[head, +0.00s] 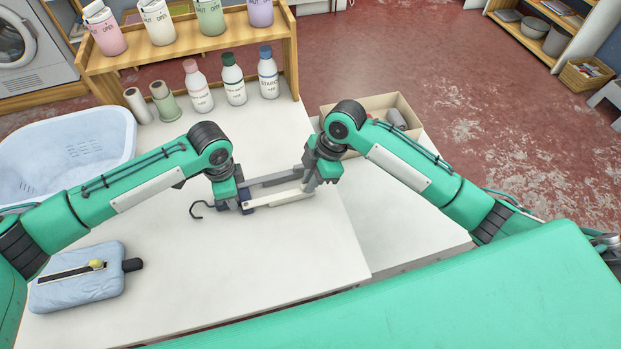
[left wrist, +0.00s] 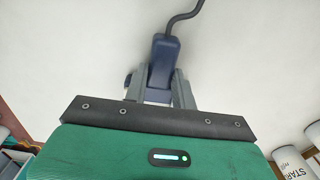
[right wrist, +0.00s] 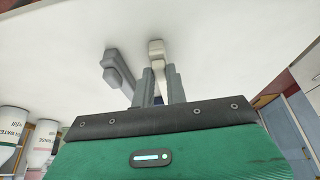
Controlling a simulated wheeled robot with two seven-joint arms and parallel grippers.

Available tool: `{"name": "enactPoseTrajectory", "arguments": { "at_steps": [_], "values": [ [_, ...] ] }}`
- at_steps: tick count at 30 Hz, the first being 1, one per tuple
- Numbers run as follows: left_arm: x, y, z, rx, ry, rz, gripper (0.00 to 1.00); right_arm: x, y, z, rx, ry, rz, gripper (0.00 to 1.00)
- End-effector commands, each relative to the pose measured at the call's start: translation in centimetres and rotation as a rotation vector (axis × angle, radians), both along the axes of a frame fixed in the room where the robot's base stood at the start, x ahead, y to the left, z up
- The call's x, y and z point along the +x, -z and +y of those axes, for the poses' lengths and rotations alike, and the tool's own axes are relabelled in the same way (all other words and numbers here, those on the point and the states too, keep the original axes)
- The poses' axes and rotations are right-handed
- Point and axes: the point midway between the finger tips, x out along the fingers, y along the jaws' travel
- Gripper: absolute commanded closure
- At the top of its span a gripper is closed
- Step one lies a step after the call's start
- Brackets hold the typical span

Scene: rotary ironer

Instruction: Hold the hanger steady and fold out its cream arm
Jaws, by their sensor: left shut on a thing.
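The folding hanger lies over the white table, with a dark hook (head: 200,210) at its left end and a navy hub (left wrist: 160,62). Its cream arm (head: 283,199) and a grey arm (head: 275,179) both extend right from the hub, roughly side by side. My left gripper (head: 236,203) is shut on the hub, which shows between its fingers in the left wrist view. My right gripper (head: 309,187) is at the arms' far end. In the right wrist view its fingers stand close together by the cream arm (right wrist: 156,52), with the grey arm (right wrist: 118,68) to the left. Whether they grip is unclear.
Several bottles (head: 233,80) and a wooden shelf (head: 180,45) stand at the back. A white basin (head: 70,145) is at left, a padded blue board (head: 78,285) at front left. An open box (head: 400,105) stands behind my right arm. The front of the table (head: 270,270) is clear.

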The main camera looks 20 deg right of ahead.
Motion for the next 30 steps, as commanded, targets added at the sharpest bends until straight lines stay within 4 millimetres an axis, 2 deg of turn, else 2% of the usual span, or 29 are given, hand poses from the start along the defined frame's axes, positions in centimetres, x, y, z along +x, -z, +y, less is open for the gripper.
{"name": "enactPoseTrajectory", "arguments": {
  "at_steps": [8, 14, 23, 30],
  "values": [
    [0.0, 0.0, 0.0, 0.0, 0.0, 0.0, 1.0, -0.1, 0.0, 0.0, -0.001, 0.007, -0.001, 1.0],
    [0.0, 0.0, 0.0, 0.0, 0.0, 0.0, 1.0, -1.1, 0.1, 0.0, -0.003, 0.062, 0.002, 1.0],
    [0.0, 0.0, 0.0, 0.0, 0.0, 0.0, 1.0, -4.7, 0.1, 0.5, -0.002, 0.277, 0.006, 1.0],
    [0.0, 0.0, 0.0, 0.0, 0.0, 0.0, 1.0, -8.1, 0.0, 1.9, -0.002, 0.503, 0.012, 1.0]
  ]
}}
